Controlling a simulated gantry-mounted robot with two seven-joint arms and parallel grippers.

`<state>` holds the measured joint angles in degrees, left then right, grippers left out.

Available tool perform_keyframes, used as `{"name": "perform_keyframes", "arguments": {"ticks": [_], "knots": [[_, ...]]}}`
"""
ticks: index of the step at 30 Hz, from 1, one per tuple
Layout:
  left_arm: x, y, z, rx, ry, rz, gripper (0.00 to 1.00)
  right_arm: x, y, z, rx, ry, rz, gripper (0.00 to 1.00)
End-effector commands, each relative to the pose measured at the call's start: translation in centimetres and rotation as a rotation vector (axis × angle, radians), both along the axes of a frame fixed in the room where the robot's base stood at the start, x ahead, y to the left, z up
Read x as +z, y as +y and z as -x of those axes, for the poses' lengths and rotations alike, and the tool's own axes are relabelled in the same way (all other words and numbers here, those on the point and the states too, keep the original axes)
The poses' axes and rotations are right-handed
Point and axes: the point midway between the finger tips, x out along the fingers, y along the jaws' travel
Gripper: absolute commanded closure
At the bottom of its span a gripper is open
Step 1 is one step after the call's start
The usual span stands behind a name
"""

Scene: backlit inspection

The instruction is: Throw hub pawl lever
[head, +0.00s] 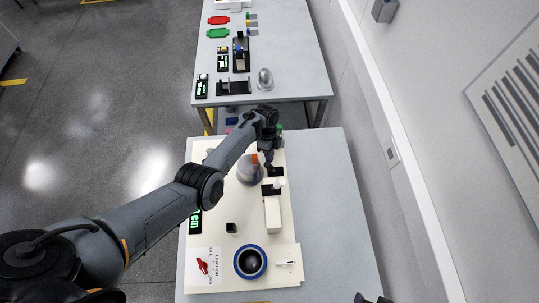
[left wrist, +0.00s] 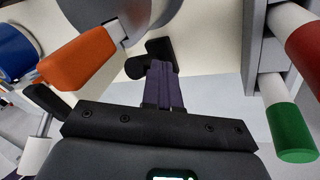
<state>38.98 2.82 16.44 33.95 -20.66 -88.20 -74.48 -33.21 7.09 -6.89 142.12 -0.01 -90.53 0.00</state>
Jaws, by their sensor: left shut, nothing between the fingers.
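The orange lever (left wrist: 75,58) sticks out beside a grey round hub (left wrist: 128,12) in the left wrist view. In the head view the lever (head: 255,159) shows small on the grey hub (head: 248,172), partly behind my arm. My left gripper (head: 268,163) is just to the right of the lever. In the left wrist view its purple fingers with black tips (left wrist: 152,60) are together and empty, apart from the lever. Small dark parts at the bottom edge of the head view look like my right gripper (head: 371,299), mostly cut off.
A cream board on the grey table (head: 340,200) carries a white block (head: 272,215), a blue ring with a dark dome (head: 250,262), a small black block (head: 231,228) and a red piece (head: 202,266). The table's right side is clear. A second table (head: 300,45) stands beyond.

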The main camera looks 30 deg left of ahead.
Motion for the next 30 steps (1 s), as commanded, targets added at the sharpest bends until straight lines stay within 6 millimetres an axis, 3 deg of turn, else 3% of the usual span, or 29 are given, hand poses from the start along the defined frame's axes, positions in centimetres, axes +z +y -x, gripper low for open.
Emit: {"name": "perform_keyframes", "arguments": {"ticks": [21, 30], "knots": [[-0.6, -1.1, -0.9, 0.001, 0.001, 0.000, 1.00, -1.5, 0.1, 0.0, -0.003, 0.001, -0.004, 0.43], [-0.2, -0.3, -2.4, 0.010, -0.002, 0.000, 1.00, -3.2, 0.2, 0.0, -0.005, 0.002, -0.007, 0.43]]}}
